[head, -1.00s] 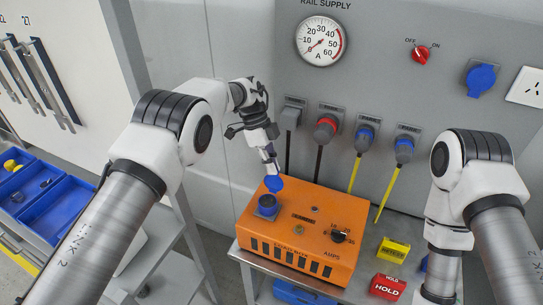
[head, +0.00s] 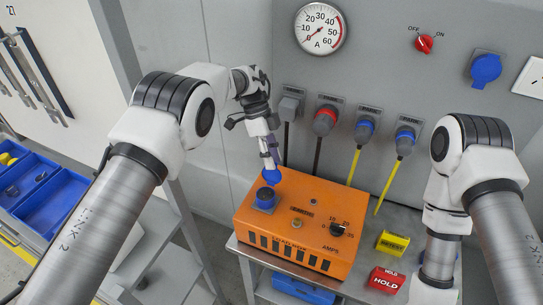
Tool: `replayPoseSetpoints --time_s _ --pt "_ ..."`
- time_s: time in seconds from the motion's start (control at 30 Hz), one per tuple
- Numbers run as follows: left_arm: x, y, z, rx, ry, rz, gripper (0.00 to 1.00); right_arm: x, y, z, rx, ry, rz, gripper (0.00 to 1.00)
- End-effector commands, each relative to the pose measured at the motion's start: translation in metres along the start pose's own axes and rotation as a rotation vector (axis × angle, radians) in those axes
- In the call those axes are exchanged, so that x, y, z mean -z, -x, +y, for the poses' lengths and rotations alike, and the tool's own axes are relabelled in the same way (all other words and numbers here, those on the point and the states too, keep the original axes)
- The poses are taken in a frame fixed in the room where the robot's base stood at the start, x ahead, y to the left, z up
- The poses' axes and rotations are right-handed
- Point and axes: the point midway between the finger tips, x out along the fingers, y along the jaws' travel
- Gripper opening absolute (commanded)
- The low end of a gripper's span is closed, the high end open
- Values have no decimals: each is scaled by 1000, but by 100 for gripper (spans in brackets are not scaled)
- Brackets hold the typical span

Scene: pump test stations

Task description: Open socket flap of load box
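The orange load box (head: 300,225) stands on a grey bench, with a round blue socket (head: 265,198) at its back left corner. The blue socket flap (head: 273,176) stands raised behind the socket, so the dark socket face shows. My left gripper (head: 269,162) points down at the top of the flap from behind. Its fingertips are at or against the flap; I cannot tell whether they grip it. The fingers look narrow from this angle, and their gap is not clear. My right arm comes in from the right; its gripper is hidden behind its own links.
Several plugs with cables (head: 356,165) hang from the grey wall panel (head: 400,80) behind. Blue bins (head: 45,205) are at the left.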

Motion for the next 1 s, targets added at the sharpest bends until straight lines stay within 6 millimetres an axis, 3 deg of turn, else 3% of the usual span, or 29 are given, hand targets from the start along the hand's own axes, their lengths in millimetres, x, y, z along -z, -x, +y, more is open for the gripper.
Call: replayPoseSetpoints --time_s 0.17,0.5,1.0 --pt "0 12 -1 3 0 0 31 0 0 0 0 0 0 40" --pt "1 70 -2 1 -1 -1 31 0 0 0 0 0 0 40" --pt "1 74 -1 -1 0 -1 31 0 0 0 0 0 0 40"
